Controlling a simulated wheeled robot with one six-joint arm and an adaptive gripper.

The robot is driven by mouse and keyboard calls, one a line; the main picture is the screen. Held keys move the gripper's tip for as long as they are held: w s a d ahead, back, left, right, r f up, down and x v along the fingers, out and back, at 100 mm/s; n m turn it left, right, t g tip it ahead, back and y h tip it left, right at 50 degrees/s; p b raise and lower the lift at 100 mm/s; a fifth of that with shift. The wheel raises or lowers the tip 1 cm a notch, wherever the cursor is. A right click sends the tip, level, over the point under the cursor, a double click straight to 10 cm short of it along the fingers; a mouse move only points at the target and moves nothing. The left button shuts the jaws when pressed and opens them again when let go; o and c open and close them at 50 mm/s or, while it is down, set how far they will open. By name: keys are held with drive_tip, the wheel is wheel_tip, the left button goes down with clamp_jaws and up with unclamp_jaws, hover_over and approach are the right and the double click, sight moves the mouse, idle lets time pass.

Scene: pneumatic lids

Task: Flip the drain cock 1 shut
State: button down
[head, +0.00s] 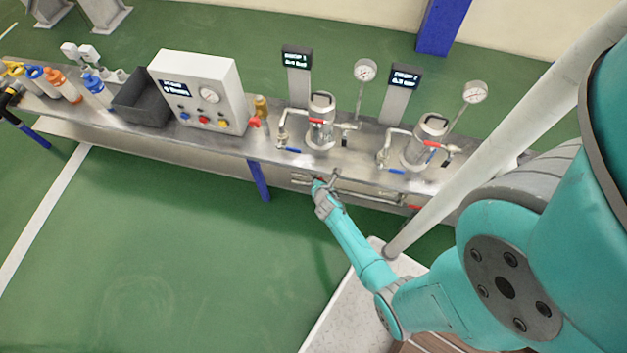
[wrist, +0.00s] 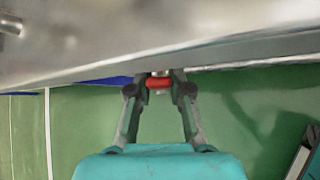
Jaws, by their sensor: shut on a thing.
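The drain cock 1 shows in the wrist view as a red handle (wrist: 159,83) on a metal stub under the bench edge. My gripper (wrist: 159,92) has a finger on each side of the red handle and is shut on it. In the head view my gripper (head: 319,184) is at the front underside of the bench, below the first pot (head: 320,120). It hides most of the cock there, so I cannot tell the handle's exact angle.
The steel bench (head: 215,147) runs across the view. A second red handle (head: 413,207) hangs under the bench to the right. Pipes (head: 365,195) run beneath the edge near my gripper. A second pot (head: 422,145) and a control box (head: 200,95) stand on top. The green floor in front is clear.

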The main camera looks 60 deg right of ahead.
drive_tip(key=shift+s+d+f+m+t, duration=0.1)
drive_tip(key=shift+s+f+m+t, duration=0.2)
drive_tip(key=shift+t, duration=0.3)
drive_tip(key=shift+s+d+f+m+t, duration=0.1)
drive_tip(key=shift+s+f+m+t, duration=0.1)
drive_tip(key=shift+s+m+t, duration=0.3)
drive_tip(key=shift+a, duration=0.1)
drive_tip(key=c, duration=1)
unclamp_jaws()
drive_tip(key=shift+c, duration=0.2)
drive_tip(key=shift+r, duration=0.1)
drive_tip(key=v, duration=1.1)
drive_tip(key=shift+s, duration=0.45)
drive_tip(key=shift+r, duration=0.15)
